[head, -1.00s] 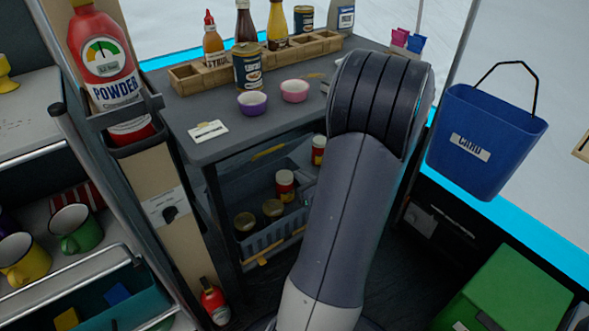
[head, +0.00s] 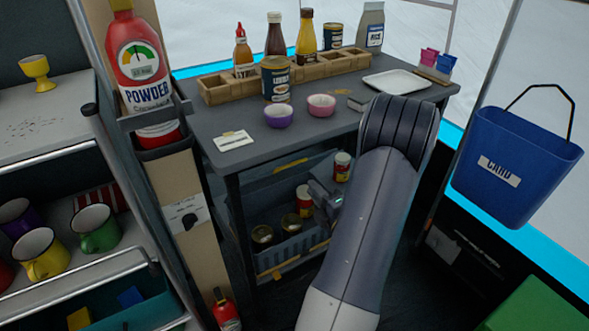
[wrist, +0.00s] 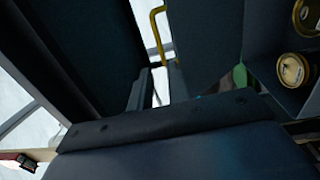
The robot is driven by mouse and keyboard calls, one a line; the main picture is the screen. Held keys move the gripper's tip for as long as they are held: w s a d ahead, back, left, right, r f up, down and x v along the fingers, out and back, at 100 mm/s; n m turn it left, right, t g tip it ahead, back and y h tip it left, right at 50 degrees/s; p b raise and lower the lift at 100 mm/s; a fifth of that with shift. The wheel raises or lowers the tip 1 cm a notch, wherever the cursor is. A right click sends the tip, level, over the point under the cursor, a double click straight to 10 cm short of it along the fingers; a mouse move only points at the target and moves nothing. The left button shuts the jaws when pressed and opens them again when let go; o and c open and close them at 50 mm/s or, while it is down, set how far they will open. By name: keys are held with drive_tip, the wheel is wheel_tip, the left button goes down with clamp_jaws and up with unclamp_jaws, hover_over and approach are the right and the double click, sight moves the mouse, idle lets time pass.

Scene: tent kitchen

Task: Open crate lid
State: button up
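A blue-grey crate (head: 292,243) stands on the shelf under the dark table, with lidded cans and a red-labelled jar (head: 304,200) showing in it. A blue-grey panel with an orange handle (head: 290,164) slopes up at its back; it looks like the crate lid (head: 268,187), raised. My gripper (head: 327,197) is at the crate's right side, under the tabletop, partly hidden by my arm. In the wrist view my gripper (wrist: 160,75) appears open, with a gap between dark fingers. A yellow handle (wrist: 158,35) shows beyond the gap; whether it is touched is unclear.
The tabletop (head: 330,130) overhangs the crate, and table legs flank it. A fire extinguisher (head: 138,62) and shelves with mugs (head: 96,228) stand left. A blue bin (head: 515,160) hangs right, above a green box (head: 535,308). Gold-lidded cans (wrist: 292,70) show in the wrist view.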

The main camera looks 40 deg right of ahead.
drive_tip(key=b+x, duration=0.2)
drive_tip(key=x, duration=0.9)
drive_tip(key=shift+b, duration=0.3)
drive_tip(key=shift+s+d, duration=0.1)
clamp_jaws()
